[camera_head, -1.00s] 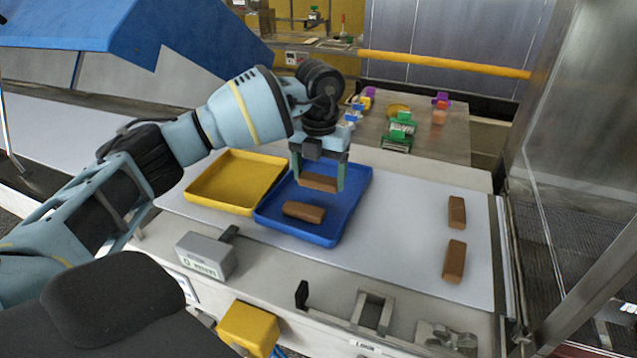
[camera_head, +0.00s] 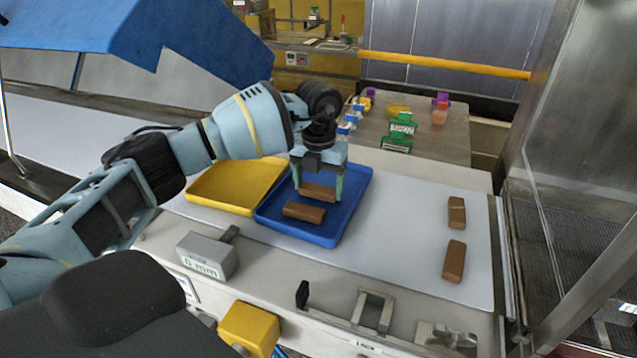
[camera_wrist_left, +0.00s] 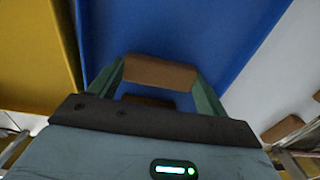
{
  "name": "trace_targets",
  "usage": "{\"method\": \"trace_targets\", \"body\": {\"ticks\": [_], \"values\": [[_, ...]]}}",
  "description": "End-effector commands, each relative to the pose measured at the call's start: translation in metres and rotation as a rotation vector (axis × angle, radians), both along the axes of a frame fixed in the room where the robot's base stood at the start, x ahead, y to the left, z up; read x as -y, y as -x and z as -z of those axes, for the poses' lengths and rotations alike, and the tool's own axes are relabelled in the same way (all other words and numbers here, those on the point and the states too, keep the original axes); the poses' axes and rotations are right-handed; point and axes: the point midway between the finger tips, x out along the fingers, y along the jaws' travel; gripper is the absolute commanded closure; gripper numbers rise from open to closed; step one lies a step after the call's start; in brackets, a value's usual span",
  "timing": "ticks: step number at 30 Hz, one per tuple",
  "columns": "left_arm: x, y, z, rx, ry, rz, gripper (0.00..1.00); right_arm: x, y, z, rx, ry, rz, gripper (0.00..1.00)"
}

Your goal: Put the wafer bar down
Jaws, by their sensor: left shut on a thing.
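My left gripper (camera_head: 319,193) is shut on a brown wafer bar (camera_head: 318,191), one finger at each end. It holds the bar low inside the blue tray (camera_head: 330,237); I cannot tell whether the bar touches the tray floor. In the left wrist view the held bar (camera_wrist_left: 160,72) spans between the green fingers, with the blue tray (camera_wrist_left: 190,25) beyond it. A second brown bar (camera_head: 304,211) lies in the blue tray, just in front of the held one. My right gripper is not in view.
A yellow tray (camera_head: 215,205) stands left of the blue tray. Two more brown bars (camera_head: 457,212) (camera_head: 454,261) lie on the white belt (camera_head: 400,220) at the right. A grey block (camera_head: 207,257) sits at the belt's front edge. Green clips (camera_head: 400,130) lie on a table behind.

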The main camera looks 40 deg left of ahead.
Motion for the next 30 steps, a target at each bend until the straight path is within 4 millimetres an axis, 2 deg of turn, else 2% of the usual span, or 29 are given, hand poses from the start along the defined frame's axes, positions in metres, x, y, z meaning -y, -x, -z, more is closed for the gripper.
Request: {"method": "trace_targets", "body": {"ticks": [2, 3, 8, 16, 20, 23, 30], "values": [[0.000, 0.000, 0.003, -0.001, 0.000, 0.000, 0.36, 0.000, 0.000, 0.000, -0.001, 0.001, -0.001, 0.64], [0.000, 0.000, 0.003, -0.001, 0.000, 0.000, 0.21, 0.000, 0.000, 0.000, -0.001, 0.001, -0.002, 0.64], [0.000, 0.000, 0.003, -0.001, 0.000, 0.000, 0.02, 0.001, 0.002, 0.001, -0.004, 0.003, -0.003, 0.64], [0.000, 0.000, 0.002, 0.000, 0.000, 0.000, 0.02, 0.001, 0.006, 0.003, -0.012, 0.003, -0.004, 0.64], [0.000, 0.000, -0.006, 0.001, 0.001, 0.000, 0.02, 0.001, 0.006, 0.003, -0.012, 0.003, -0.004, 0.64], [0.000, -0.001, -0.021, 0.002, 0.001, 0.000, 0.02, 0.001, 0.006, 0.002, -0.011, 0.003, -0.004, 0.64], [0.001, -0.001, -0.069, 0.003, 0.001, 0.000, 0.02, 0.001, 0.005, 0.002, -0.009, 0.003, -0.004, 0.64]]}}
